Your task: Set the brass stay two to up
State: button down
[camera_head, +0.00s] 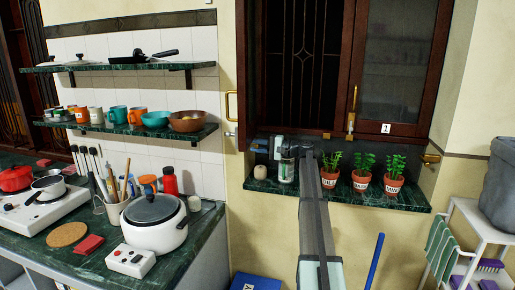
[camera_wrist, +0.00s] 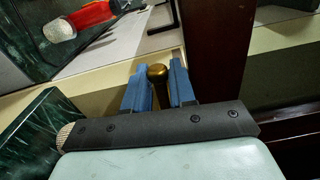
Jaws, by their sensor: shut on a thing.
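A brass knob on a short brass shaft (camera_wrist: 157,72) stands between the blue fingers of my gripper (camera_wrist: 158,92) in the wrist view. My gripper is shut on it. I take it for brass stay two; no number shows on it. In the head view my gripper (camera_head: 260,146) is at the left end of the window, just above the green ledge, and hides the knob. Another brass stay (camera_head: 351,122) hangs upright on the window frame beside a label (camera_head: 386,128) reading 1.
A counter with a white cooker (camera_head: 155,232) stands at left.

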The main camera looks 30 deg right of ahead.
jog(key=shift+r+m, duration=0.15)
jog(key=shift+m, duration=0.15)
jog(key=c, duration=1.1)
grip_release()
jog(key=shift+f+n, duration=0.4)
jog(key=shift+n, duration=0.4)
jog(key=v, duration=1.4)
jog(key=a+f+g, duration=0.1)
jog(key=a+f, duration=0.5)
jog(key=f, duration=0.3)
jog(key=a+f+g+h, duration=0.1)
jog(key=a+f+g, duration=0.1)
jog(key=a+f, duration=0.4)
jog(key=a+f+g+h, duration=0.1)
jog(key=a+f, duration=0.4)
jog(key=f, duration=0.9)
jog(key=shift+w+a+m+g, duration=0.3)
jog(key=shift+w+a, duration=0.05)
jog(key=shift+a, duration=0.05)
jog(key=shift+w, duration=0.1)
